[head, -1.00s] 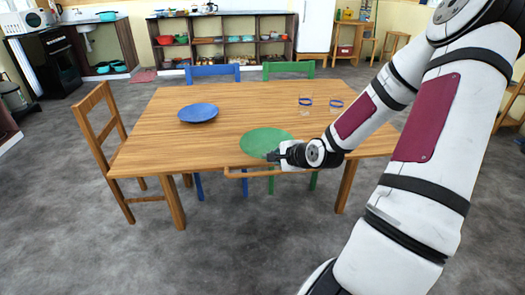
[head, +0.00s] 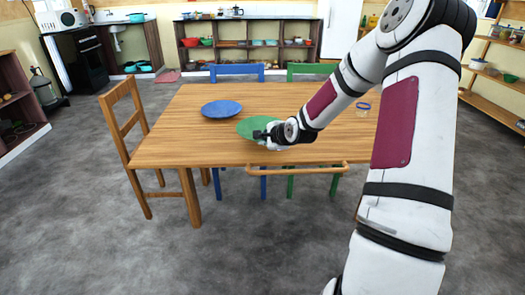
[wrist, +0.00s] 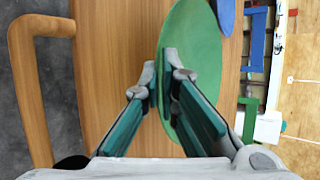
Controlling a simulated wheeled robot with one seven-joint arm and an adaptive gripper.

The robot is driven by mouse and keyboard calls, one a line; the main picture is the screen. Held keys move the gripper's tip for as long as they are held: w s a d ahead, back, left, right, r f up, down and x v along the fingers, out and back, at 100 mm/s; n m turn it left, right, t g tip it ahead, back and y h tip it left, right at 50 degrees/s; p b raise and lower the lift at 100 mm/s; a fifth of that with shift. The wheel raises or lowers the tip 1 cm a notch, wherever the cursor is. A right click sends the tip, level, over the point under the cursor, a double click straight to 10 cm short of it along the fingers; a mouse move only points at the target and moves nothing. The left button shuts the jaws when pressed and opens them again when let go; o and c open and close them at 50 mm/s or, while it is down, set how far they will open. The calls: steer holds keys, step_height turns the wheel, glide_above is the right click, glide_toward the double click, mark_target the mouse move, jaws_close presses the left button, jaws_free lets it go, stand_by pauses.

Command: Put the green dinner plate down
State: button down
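The green dinner plate (head: 247,129) is over the wooden table (head: 190,141), just right of and nearer than a blue plate (head: 222,108). My gripper (head: 263,135) is at its near right edge. In the wrist view the fingers (wrist: 170,78) are close together with the rim of the green plate (wrist: 195,45) between them. The plate looks close to the tabletop, roughly level. I cannot tell whether its underside touches the wood. Part of the plate is hidden behind the gripper.
A wooden chair (head: 125,130) is at the left end; blue (head: 237,71) and green (head: 311,70) chairs stand behind. The table's left front is bare.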

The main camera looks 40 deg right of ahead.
mark_target(263, 157)
step_height(263, 157, down, 4)
steer(key=shift+r+b, duration=0.2)
steer(key=shift+b, duration=0.4)
steer(key=shift+r, duration=0.1)
steer(key=c, duration=2.2)
jaws_free()
steer(key=shift+o, duration=0.6)
